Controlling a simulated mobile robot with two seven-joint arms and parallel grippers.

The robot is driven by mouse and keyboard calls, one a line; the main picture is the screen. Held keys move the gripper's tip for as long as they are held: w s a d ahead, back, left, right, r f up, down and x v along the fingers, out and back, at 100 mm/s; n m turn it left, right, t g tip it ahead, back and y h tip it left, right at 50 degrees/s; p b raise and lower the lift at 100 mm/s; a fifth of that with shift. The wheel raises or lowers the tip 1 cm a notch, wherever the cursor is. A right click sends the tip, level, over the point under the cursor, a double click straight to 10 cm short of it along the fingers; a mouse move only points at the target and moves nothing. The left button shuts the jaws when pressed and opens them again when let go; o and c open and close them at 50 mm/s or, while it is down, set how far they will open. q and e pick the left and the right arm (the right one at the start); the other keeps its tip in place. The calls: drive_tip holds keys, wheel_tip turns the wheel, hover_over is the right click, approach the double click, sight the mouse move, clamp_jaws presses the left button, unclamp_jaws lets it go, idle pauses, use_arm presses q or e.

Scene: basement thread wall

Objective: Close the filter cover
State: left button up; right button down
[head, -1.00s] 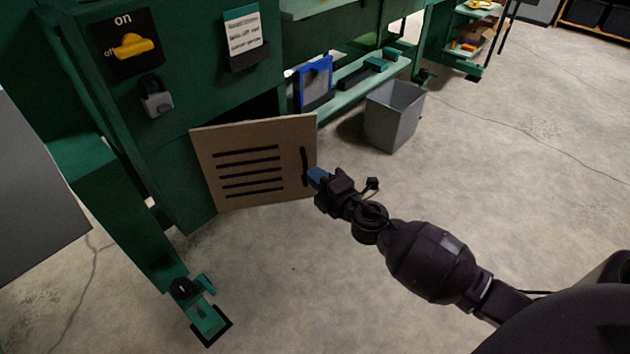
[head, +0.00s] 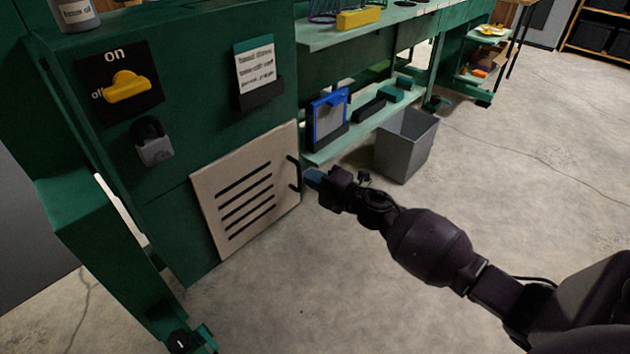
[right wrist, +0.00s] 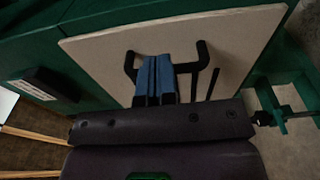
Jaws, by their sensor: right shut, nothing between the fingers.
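The filter cover (head: 232,205) is a beige panel with several black slots and a black handle (head: 294,173) near its right edge. In the head view it lies flat or nearly flat against the green cabinet front; I cannot tell if a small gap remains. My right gripper (head: 313,178) is shut and empty, its blue fingertips close beside the handle. In the right wrist view the cover (right wrist: 240,45) fills the upper middle, and the shut blue fingers (right wrist: 156,80) sit between the two ends of the handle. Contact with the panel cannot be told. My left gripper is out of view.
The green cabinet carries a yellow on/off switch (head: 126,87), a grey padlock (head: 153,143) and a note holder (head: 257,75). A blue-framed panel (head: 329,118) stands on the low shelf. A grey bin (head: 405,144) stands to the right. The concrete floor in front is clear.

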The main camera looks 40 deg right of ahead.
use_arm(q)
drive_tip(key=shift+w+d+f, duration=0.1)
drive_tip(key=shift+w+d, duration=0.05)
use_arm(e)
drive_tip(key=shift+w+d+r, duration=0.1)
drive_tip(key=shift+w+r, duration=0.1)
drive_tip(key=shift+w, duration=0.1)
